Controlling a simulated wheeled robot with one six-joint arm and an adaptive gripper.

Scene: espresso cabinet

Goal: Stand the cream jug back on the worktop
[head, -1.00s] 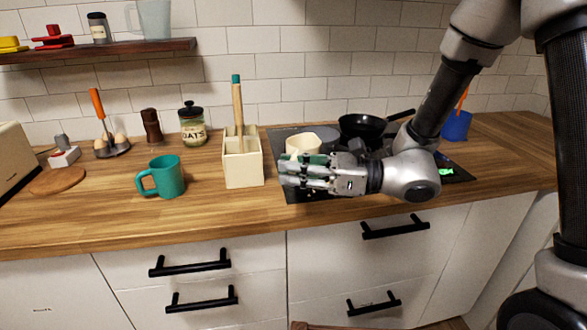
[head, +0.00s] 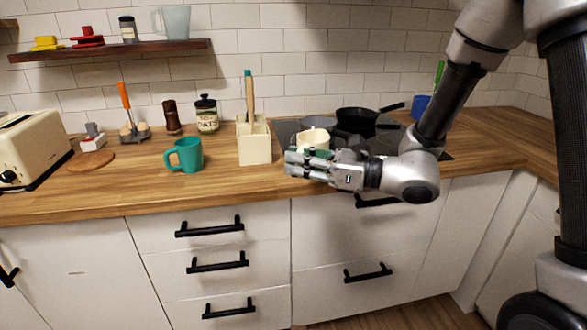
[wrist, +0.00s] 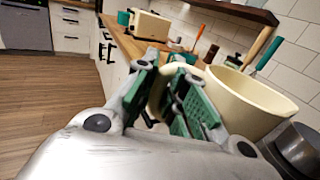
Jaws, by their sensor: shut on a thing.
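The cream jug (head: 313,138) is held upright, or close to it, in my gripper (head: 300,165) in front of the hob. In the wrist view the jug (wrist: 250,103) shows its wide open mouth, and its handle (wrist: 158,92) is between the green pads of my gripper (wrist: 172,95). The fingers are shut on that handle. In the head view the fingers hide the jug's lower part and base, so I cannot tell its height over the wooden worktop (head: 225,180).
A cream utensil holder (head: 254,148) stands just left of my gripper, with a teal mug (head: 186,157) farther left. A black pan (head: 357,120) sits on the hob (head: 284,132) behind. Bare worktop lies in front of the mug and holder.

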